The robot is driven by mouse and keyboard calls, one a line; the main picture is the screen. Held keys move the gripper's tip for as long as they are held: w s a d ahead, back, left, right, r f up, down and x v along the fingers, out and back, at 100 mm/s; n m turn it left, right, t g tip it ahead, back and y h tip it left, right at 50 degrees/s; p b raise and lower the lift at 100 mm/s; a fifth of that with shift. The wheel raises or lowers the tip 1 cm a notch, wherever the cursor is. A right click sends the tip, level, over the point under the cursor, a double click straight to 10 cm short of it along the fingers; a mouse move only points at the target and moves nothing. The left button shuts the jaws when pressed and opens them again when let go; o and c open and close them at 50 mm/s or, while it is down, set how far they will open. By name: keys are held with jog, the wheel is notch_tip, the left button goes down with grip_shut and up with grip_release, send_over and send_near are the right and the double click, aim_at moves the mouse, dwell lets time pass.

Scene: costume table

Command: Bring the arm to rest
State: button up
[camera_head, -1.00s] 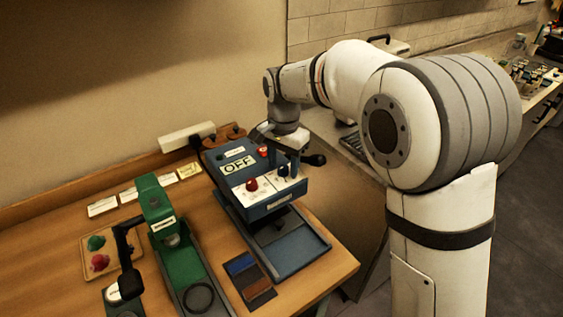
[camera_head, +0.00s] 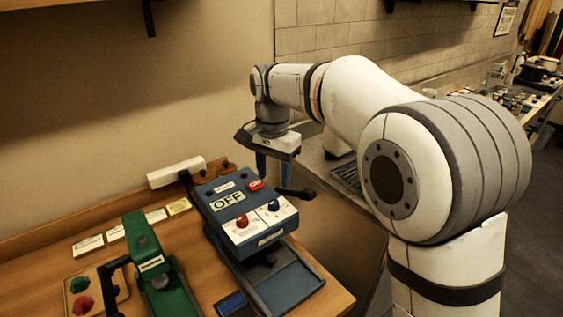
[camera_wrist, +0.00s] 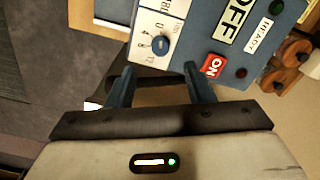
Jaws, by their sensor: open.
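My gripper (camera_head: 272,165) hangs at the end of my white arm, above and behind the right back corner of the blue machine (camera_head: 275,278). Its blue fingers are apart with nothing between them. In the wrist view my gripper (camera_wrist: 162,75) points toward the machine's panel (camera_wrist: 185,45), clear of it as far as I can see. The panel shows an OFF display (camera_head: 228,199), a red ON button (camera_head: 255,184), a red knob (camera_head: 242,221) and a blue knob (camera_head: 273,206). The blue knob also shows in the wrist view (camera_wrist: 160,43).
A black lever (camera_head: 298,194) sticks out at the machine's right side, below my gripper. A green press (camera_head: 150,262) stands left of the machine. A white power strip (camera_head: 176,172) lies against the wall. The space above the table is free.

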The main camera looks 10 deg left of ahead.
jog(key=s+d+r+n+t, duration=0.1)
jog(key=s+d, duration=0.2)
jog(key=d, duration=0.6)
jog(key=s+d+n, duration=0.1)
jog(key=s+d, duration=0.2)
jog(key=d, duration=0.5)
jog(key=s+d+f+n+t, duration=0.1)
jog(key=s+d+f, duration=0.2)
jog(key=s+d, duration=0.3)
jog(key=s+d+f+t, duration=0.1)
jog(key=s+d+f, duration=0.2)
jog(key=s+d, duration=0.4)
jog(key=shift+s+d+n, duration=0.15)
jog(key=shift+s+n, duration=0.25)
jog(key=shift+s, duration=0.1)
jog(key=shift+f, duration=0.1)
